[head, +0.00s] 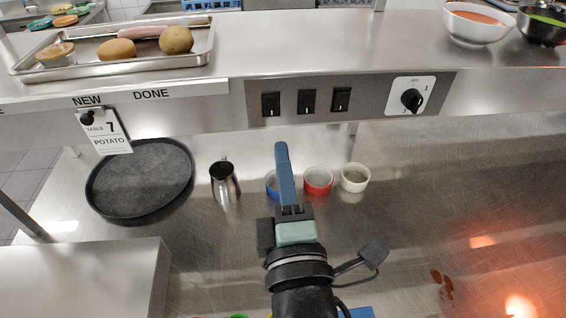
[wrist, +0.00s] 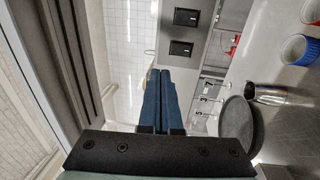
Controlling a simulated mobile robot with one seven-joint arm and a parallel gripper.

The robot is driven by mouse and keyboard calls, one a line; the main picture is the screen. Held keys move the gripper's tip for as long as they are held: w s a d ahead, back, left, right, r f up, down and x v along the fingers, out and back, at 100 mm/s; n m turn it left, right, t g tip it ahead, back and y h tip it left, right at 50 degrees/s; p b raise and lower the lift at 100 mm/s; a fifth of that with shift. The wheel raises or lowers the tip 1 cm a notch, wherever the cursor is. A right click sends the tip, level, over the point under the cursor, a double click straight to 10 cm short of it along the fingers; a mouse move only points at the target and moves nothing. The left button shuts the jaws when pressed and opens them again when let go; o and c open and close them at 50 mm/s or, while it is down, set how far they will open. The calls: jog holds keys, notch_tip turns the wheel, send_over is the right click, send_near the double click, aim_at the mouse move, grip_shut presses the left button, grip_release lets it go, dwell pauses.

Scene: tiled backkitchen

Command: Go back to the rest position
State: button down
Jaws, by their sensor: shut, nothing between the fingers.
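My gripper (head: 283,160) is in the middle of the head view, raised over the steel counter (head: 400,240). Its blue fingers are pressed together with nothing between them. In the wrist view the closed fingers (wrist: 160,95) point away toward a tiled wall. My gripper hides part of a blue ramekin (head: 271,184) in the head view. A red ramekin (head: 318,181) and a white ramekin (head: 354,178) stand to its right.
A black round tray (head: 140,182) and a steel jug (head: 224,180) stand left on the counter. The shelf above carries a metal tray (head: 120,69) with potatoes, and a white bowl (head: 478,25). A switch panel (head: 350,98) and a ticket (head: 106,132) are on its front edge. Counter at right is mostly clear.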

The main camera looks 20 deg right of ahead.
jog(key=shift+s, duration=0.15)
jog(key=s+a+r+m+t+y, duration=0.1)
jog(key=a+r+m+t, duration=0.2)
jog(key=r, duration=0.8)
jog(key=s+a+r+m+t+y, duration=0.1)
jog(key=a+r+m, duration=0.4)
jog(key=r, duration=0.6)
jog(key=s+a+r+m+t+y, duration=0.1)
jog(key=a+r+m+t+y, duration=0.2)
jog(key=r+m, duration=0.3)
notch_tip(320, 180, up, 5)
jog(key=shift+s+a+r+m+t, duration=0.1)
jog(key=shift+s+a+m+t, duration=0.25)
jog(key=shift+a+t, duration=0.55)
